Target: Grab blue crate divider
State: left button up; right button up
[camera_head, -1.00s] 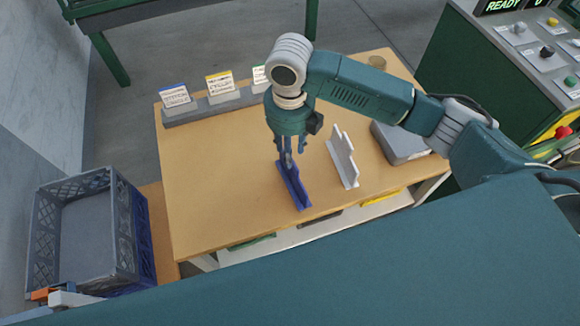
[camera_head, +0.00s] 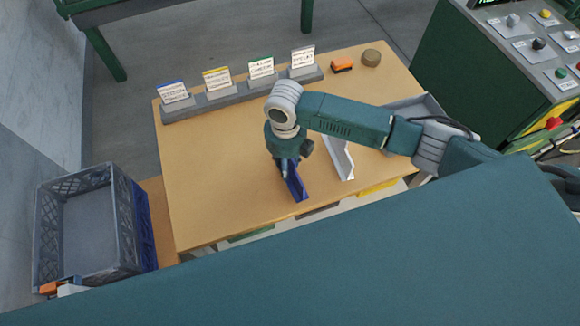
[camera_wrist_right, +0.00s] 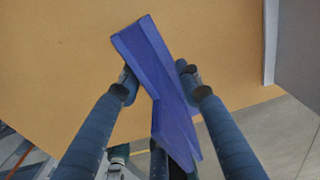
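The blue crate divider (camera_head: 299,188), a long angled piece, lies on the wooden table near its front edge. It also shows in the right wrist view (camera_wrist_right: 165,85), running lengthwise between my fingers. My right gripper (camera_head: 287,168) is directly above it, pointing down; in the wrist view its fingertips (camera_wrist_right: 158,82) are on either side of the divider. The fingers look apart, with a narrow gap on the right side; contact on the left side cannot be told. In the head view the hand partly covers the divider's far end. My left gripper is not in view.
A white divider (camera_head: 342,160) lies just right of the blue one. A grey bin (camera_head: 428,103) is partly behind my arm. Label holders (camera_head: 228,98) line the table's back. A grey crate with a blue side (camera_head: 75,179) stands left. The table's left half (camera_head: 205,180) is clear.

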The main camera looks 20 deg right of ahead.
grip_shut()
jog(key=shift+r, duration=0.15)
